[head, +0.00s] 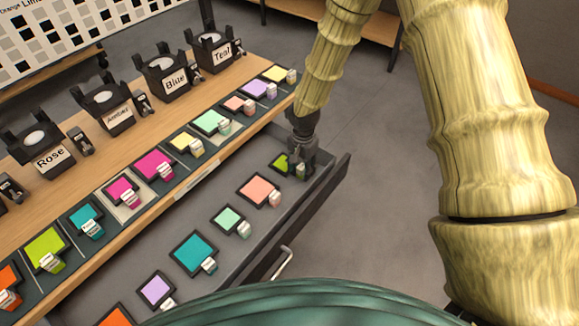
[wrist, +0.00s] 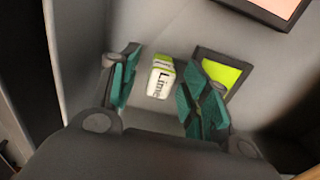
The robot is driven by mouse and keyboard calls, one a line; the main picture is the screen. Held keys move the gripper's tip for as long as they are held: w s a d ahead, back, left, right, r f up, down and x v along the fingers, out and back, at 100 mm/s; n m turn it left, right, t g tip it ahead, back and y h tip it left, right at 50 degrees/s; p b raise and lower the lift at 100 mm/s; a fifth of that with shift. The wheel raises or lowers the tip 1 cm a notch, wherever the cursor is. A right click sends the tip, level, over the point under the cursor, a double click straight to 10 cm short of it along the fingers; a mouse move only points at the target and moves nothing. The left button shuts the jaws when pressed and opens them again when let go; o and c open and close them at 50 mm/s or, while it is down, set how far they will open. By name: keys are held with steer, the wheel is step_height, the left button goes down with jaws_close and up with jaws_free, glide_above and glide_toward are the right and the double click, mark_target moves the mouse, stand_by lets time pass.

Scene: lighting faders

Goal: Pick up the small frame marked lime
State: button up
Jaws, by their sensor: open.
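The small lime frame, dark-edged with a lime-green face, lies in the open drawer at its far end in the head view (head: 281,162). In the wrist view its green face (wrist: 219,74) shows partly behind the right finger. Its white tag (wrist: 160,80) reads "Lime" and sits between the two fingers. My gripper (head: 299,160) is down in the drawer at the frame, covering part of it. In the wrist view my gripper (wrist: 160,95) has its teal-padded fingers apart, one on each side of the tag. I cannot tell whether either finger touches it.
The drawer (head: 240,190) also holds a salmon frame (head: 258,189), a mint frame (head: 228,218), a teal frame (head: 194,254) and a lilac frame (head: 156,290). The drawer's front wall (head: 310,205) stands close to my gripper. A wooden counter (head: 150,130) with lamps and more frames runs alongside.

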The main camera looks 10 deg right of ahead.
steer(key=shift+c, duration=0.2)
jaws_close()
steer(key=shift+r, duration=0.1)
step_height(320, 180, up, 9)
steer(key=shift+r, duration=0.1)
step_height(320, 180, up, 25)
steer(key=p, duration=1.9)
stand_by(0.8)
